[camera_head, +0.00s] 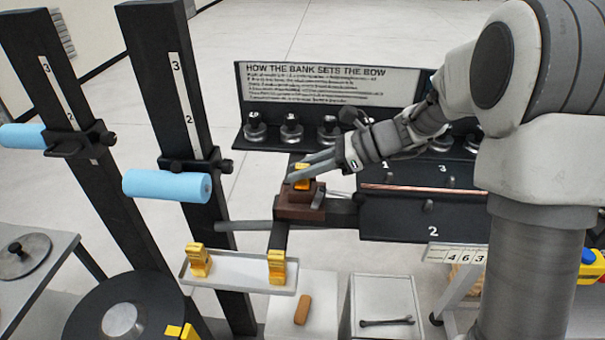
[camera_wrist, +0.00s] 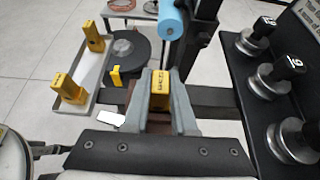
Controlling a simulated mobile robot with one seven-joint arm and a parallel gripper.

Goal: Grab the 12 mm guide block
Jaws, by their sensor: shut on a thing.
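A yellow guide block (camera_head: 302,183) stands in the brown holder (camera_head: 298,208) at the middle of the bench. My gripper (camera_head: 302,172) reaches in from the right with its fingers on either side of this block. In the wrist view the same block (camera_wrist: 160,92) sits between the two grey fingers of my gripper (camera_wrist: 160,84), which are shut on it. Its marking is too small to read surely. Two more yellow blocks stand upright on the white tray: one at the left (camera_head: 199,262), one at the right (camera_head: 277,267). The holder is partly hidden by the fingers in the wrist view.
The white tray (camera_head: 235,283) lies in front of the holder. Two dark posts carry blue rolls, one roll (camera_head: 168,186) near the holder's left. A dark rack with several knobbed weights (camera_head: 291,127) stands behind. A copper tube (camera_head: 420,188) lies on the dark bench at right.

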